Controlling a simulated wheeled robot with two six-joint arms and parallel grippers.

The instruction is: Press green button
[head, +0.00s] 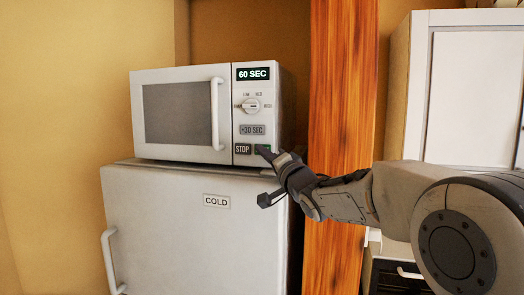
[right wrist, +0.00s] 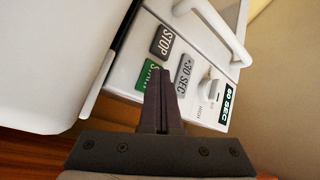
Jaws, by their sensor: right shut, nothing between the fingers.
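The green button (head: 262,149) is at the bottom right of the microwave's control panel, partly hidden by my gripper in the head view. In the right wrist view the green button (right wrist: 149,76) reads START. The white microwave (head: 226,160) has its door shut and its display (head: 253,73) reads 60 SEC. My right gripper (head: 265,153) is shut and empty, its fingertips at the green button. In the right wrist view the fingertips (right wrist: 161,72) overlap the button's edge; I cannot tell whether they touch it. My left gripper is not in view.
The grey STOP button (head: 242,149) sits just left of the green one, and the +30 SEC button (head: 252,130) above. A dial (head: 251,105) is higher up. The microwave stands on a white fridge (head: 160,230). A wooden post (head: 340,90) rises to the right.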

